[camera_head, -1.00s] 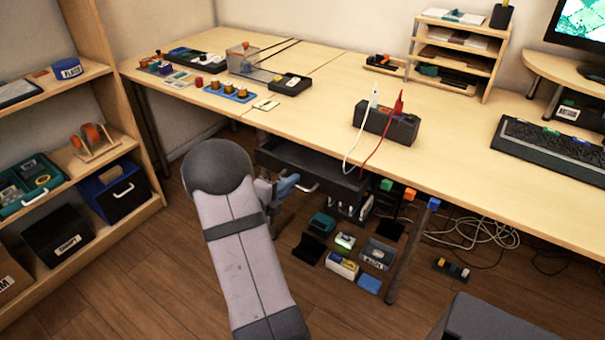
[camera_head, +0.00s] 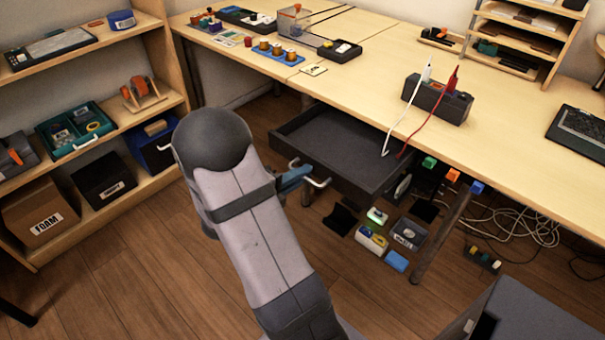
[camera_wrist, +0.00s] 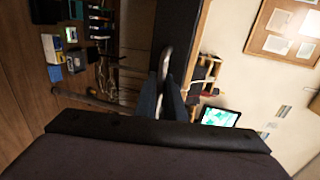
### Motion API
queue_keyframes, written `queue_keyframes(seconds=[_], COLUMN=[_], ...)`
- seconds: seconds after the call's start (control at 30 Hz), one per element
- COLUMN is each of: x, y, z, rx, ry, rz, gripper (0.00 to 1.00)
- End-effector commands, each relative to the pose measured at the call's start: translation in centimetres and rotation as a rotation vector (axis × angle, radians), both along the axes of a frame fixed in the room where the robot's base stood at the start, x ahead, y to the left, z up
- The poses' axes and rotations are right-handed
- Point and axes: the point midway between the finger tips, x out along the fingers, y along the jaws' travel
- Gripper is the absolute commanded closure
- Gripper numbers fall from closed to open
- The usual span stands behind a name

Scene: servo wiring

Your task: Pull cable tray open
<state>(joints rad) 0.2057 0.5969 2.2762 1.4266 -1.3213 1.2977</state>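The cable tray (camera_head: 345,142) is a dark, shallow drawer under the desk. It stands out from beneath the desktop, and its empty-looking inside shows. A pale bar handle (camera_head: 319,182) is on its front. My gripper (camera_head: 294,178) is at this handle, with its blue fingers partly hidden behind my arm. In the wrist view the handle (camera_wrist: 164,62) runs between the two blue fingers (camera_wrist: 161,98), which look closed around it.
A power block (camera_head: 438,99) with a white and a red cable sits on the desk above the tray; the cables hang over the edge. Small bins (camera_head: 372,239) stand on the floor by a desk leg (camera_head: 440,238). A shelf (camera_head: 160,192) stands at left.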

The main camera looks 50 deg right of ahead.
Motion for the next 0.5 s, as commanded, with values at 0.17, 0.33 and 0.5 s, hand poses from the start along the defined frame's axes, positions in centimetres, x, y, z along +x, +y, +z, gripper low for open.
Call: queue_keyframes(seconds=[0.17, 0.33, 0.5], x=[0.1, 0.1, 0.2], y=[0.0, 0.0, 1.0], z=[0.0, 0.0, 0.3], rx=[-0.001, 0.000, -0.001], ry=[-0.001, -0.001, -0.001], rz=[0.001, 0.001, 0.004], gripper=[0.83, 0.83, 0.83])
